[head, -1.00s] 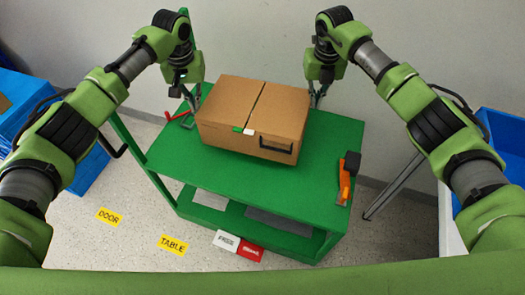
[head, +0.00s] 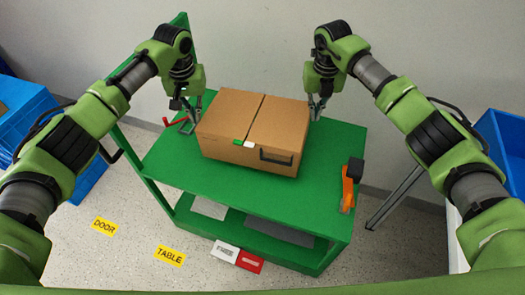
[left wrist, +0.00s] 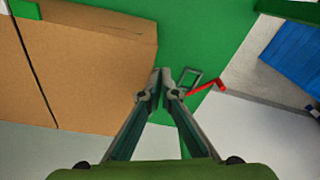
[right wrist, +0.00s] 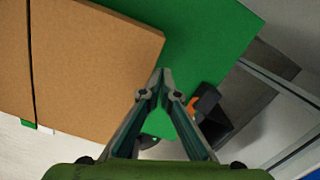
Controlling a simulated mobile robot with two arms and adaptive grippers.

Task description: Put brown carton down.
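The brown carton (head: 252,130) sits closed on the top of the green cart (head: 235,185), with its dark handle facing me. It appears to rest flat on the surface; its underside is hidden. My left gripper (head: 193,118) is at its left side and my right gripper (head: 316,112) at its right side. In the left wrist view the left fingertips (left wrist: 160,72) meet beside the carton's edge (left wrist: 95,65). In the right wrist view the right fingertips (right wrist: 160,72) also meet beside the carton (right wrist: 95,70). Nothing shows between either pair; whether they touch the carton is unclear.
A red-handled item (head: 176,122) lies by the left gripper. Blue bins stand at left (head: 25,120) and right (head: 505,145). The cart top in front of the carton is clear.

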